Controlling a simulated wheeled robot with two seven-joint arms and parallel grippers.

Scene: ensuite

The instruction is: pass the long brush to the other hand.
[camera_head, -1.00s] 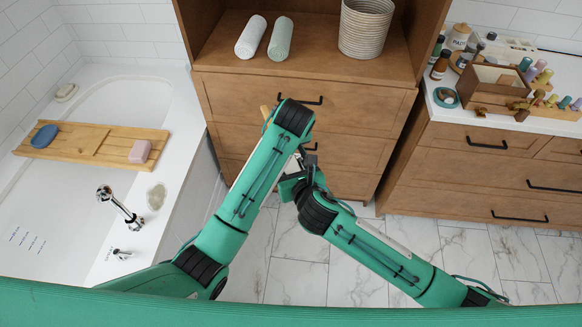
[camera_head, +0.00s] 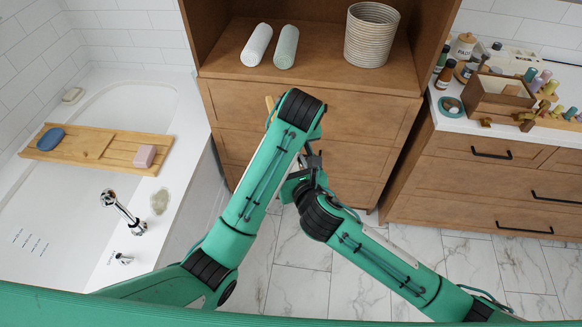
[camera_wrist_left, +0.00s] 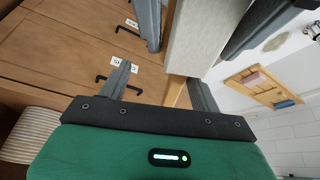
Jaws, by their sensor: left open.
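In the left wrist view, the long brush shows as a broad cream-white length (camera_wrist_left: 195,38) with a wooden part (camera_wrist_left: 175,93) below it. My left gripper (camera_wrist_left: 162,88) is open, with the wooden part between its fingers, nearer the right-hand finger. Two grey fingers of my right gripper (camera_wrist_left: 203,27) lie on either side of the cream part, and the brush hangs in the air there. In the head view a bit of light wood (camera_head: 269,103) shows beside my left arm.
A wooden cabinet (camera_head: 350,105) with drawers stands close behind the arms, with rolled towels (camera_head: 257,44) and a basket (camera_head: 371,35) on it. A bathtub (camera_head: 60,205) with a wooden tray (camera_head: 80,150) is at left. A cluttered counter (camera_head: 470,124) is at right. Marble floor is clear below.

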